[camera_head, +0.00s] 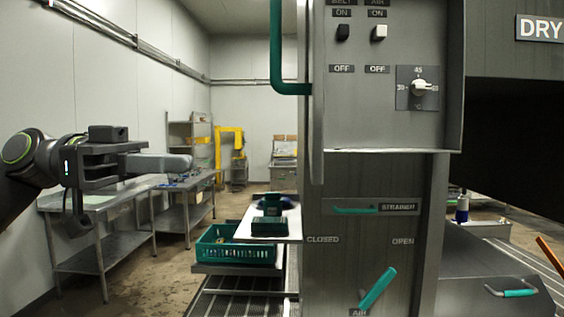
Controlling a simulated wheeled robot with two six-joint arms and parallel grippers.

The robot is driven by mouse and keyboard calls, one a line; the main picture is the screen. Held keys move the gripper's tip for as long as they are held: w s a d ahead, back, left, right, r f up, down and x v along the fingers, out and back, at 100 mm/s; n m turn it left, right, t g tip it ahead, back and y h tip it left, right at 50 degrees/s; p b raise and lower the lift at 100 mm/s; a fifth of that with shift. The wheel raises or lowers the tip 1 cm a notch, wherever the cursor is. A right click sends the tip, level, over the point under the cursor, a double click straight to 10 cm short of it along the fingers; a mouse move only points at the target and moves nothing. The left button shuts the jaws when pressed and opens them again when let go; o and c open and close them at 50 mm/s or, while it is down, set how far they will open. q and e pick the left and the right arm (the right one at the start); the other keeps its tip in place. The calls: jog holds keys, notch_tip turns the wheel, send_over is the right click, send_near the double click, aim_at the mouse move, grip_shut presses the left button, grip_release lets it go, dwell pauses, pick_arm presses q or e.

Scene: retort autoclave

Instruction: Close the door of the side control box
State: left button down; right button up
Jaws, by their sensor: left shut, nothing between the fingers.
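The side control box (345,110) is a grey metal box at upper centre right, and its switch panel is exposed. Its door (317,120) shows as a narrow strip at the box's left edge, seen nearly edge-on, so it stands open. A teal bar handle (276,45) sticks out to the left of the door; its top is cut off by the frame. My left gripper (188,163) comes in from the left, shut and empty, pointing right. In the picture it is left of and below the handle, clearly apart from it. My right gripper is out of view.
Below the box are a strainer lever (355,209) and a tilted air lever (377,288). Steel tables (90,200) line the left wall.

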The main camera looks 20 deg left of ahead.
pick_arm(q)
jog(key=r+p+x, duration=0.1)
jog(key=p+x, duration=1.1)
jog(key=x, duration=0.1)
jog(key=shift+s+d, duration=0.2)
jog(key=shift+d, duration=0.25)
jog(key=shift+d+r, duration=0.1)
jog(key=shift+r, duration=0.05)
dwell(0.5)
